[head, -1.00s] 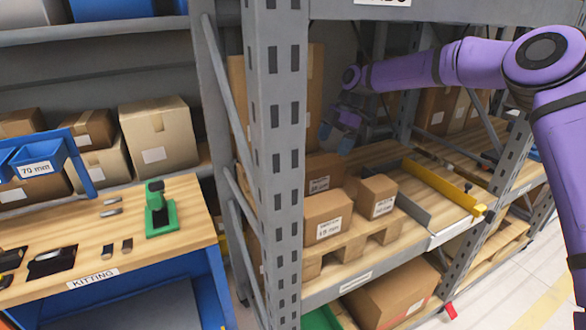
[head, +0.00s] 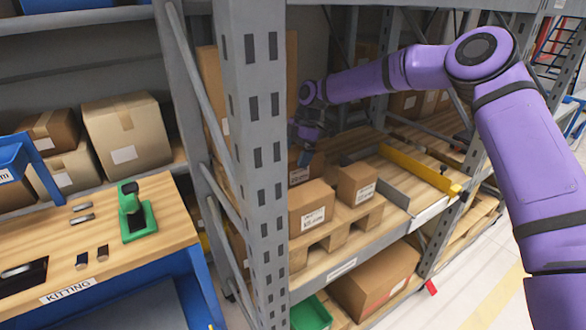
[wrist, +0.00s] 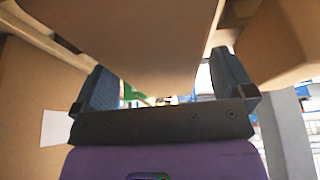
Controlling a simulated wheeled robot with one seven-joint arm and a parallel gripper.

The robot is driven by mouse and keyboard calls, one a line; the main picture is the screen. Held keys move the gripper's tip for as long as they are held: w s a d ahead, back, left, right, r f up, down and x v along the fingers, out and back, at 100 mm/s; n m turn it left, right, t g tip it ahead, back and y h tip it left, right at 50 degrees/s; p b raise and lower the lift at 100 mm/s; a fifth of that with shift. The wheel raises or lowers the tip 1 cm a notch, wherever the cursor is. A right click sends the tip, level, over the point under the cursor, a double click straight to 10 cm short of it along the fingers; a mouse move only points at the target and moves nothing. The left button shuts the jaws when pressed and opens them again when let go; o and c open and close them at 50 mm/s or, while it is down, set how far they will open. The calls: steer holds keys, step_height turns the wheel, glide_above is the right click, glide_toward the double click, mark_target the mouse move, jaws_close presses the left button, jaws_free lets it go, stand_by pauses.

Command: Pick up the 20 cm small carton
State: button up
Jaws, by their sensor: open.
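Three small brown cartons stand on a wooden pallet on the shelf in the head view. They are a back carton (head: 312,163) partly hidden by my gripper, a front-left carton (head: 311,196) and a right carton (head: 355,177). Their labels are too blurred to say surely which is 20 cm. My gripper (head: 306,150) is at the back carton, pointing down. In the wrist view my gripper (wrist: 165,82) is open, and a brown carton face (wrist: 150,45) fills the space between the fingers. Contact cannot be told.
A grey upright (head: 255,130) stands close at the left of the cartons. A taller carton (head: 290,75) stands behind. A grey divider (head: 385,190) and a yellow rail (head: 415,168) lie to the right. The kitting bench (head: 100,250) is at left.

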steer(key=x, duration=0.2)
steer(key=shift+a+f, duration=0.15)
steer(key=shift+f, duration=0.25)
steer(key=c, duration=1.3)
steer(key=shift+r, duration=0.15)
